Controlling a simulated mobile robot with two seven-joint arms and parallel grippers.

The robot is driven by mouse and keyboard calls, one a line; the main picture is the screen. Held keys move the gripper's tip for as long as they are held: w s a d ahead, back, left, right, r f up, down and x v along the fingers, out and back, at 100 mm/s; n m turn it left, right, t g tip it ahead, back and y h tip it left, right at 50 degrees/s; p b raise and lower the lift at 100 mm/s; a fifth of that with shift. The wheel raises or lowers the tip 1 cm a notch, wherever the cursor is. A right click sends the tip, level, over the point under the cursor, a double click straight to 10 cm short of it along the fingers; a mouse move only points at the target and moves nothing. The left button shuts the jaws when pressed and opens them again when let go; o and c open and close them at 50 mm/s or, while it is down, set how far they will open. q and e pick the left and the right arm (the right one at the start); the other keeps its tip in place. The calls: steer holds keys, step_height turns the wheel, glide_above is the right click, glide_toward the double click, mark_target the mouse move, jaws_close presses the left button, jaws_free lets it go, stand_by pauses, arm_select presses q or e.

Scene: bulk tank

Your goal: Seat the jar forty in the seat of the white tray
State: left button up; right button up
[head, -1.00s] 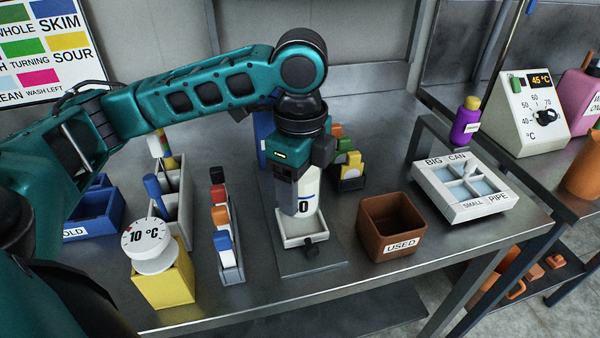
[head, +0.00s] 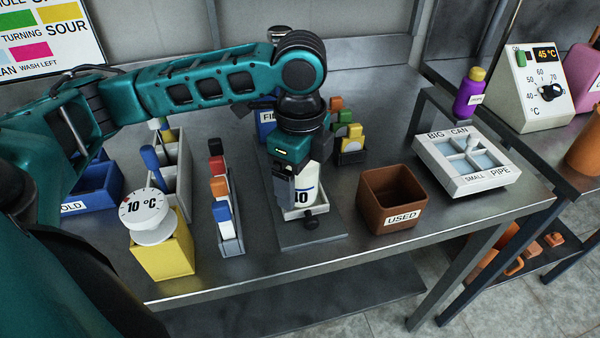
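The jar forty (head: 308,184) is white with a blue line and a dark number, of which only part shows. It stands roughly upright at the white tray (head: 313,210), on a grey plate on the bench. My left gripper (head: 293,192) comes down from above with its fingers at the jar and seems shut on it. A grey finger covers the jar's left side. The jar's base is low at the tray; the seat is hidden, so I cannot tell whether the base rests in it. My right gripper is out of view.
A brown USED bin (head: 391,198) stands to the right of the tray. A rack of coloured markers (head: 227,230) and a yellow block with a dial (head: 163,255) stand left. Coloured blocks (head: 347,145) are behind. A white divided box (head: 466,160) sits far right.

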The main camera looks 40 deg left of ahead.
arm_select(q)
steer(key=shift+o, duration=0.5)
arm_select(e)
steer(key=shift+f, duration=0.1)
arm_select(q)
step_height(320, 180, up, 12)
steer(key=p, duration=0.3)
steer(key=shift+r, duration=0.2)
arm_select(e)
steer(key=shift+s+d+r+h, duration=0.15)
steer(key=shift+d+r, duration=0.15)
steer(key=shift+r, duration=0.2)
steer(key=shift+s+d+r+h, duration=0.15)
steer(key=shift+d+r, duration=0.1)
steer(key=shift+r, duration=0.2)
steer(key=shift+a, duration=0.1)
